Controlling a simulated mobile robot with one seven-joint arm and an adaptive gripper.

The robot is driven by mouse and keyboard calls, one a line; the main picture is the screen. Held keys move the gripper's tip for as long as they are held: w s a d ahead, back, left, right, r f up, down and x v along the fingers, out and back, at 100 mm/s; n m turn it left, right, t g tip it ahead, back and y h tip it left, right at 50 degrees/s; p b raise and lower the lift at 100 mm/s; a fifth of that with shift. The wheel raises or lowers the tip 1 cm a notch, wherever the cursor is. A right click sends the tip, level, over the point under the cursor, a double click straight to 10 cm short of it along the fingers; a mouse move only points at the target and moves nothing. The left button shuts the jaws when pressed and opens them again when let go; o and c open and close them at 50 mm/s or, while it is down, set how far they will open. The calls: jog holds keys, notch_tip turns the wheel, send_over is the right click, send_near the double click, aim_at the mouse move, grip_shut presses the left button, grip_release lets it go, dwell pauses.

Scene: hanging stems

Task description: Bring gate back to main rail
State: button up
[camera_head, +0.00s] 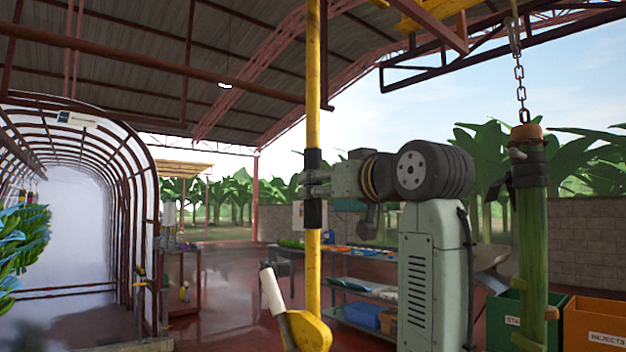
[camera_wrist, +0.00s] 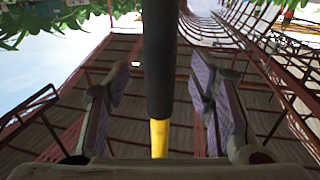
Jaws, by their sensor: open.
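A yellow vertical pole (camera_head: 313,90) with a black grip sleeve (camera_head: 314,212) runs from the roof area down to a yellow bracket (camera_head: 305,330) with a white-ended lever (camera_head: 271,290). My gripper (camera_head: 314,186) is at the height of the black sleeve. In the wrist view, my gripper (camera_wrist: 160,95) is open, with one finger on each side of the black sleeve (camera_wrist: 160,60). Gaps show between both fingers and the sleeve. A yellow overhead piece (camera_head: 432,12) shows at the top; I cannot tell whether it is the gate or rail.
A green stem (camera_head: 532,240) hangs from a chain (camera_head: 520,90) on the right, close to my arm. Green and orange bins (camera_head: 595,322) stand below it. An arched tunnel frame (camera_head: 140,200) and banana bunches (camera_head: 22,240) are left. A shelved table (camera_head: 350,265) stands behind.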

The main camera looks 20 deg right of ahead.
jog(key=shift+w+a+p, duration=0.2)
jog(key=shift+w+p, duration=0.1)
jog(key=shift+w, duration=0.85)
jog(key=shift+w+a+p, duration=0.15)
jog(key=shift+w+p, duration=0.1)
jog(key=shift+w, duration=0.85)
grip_shut()
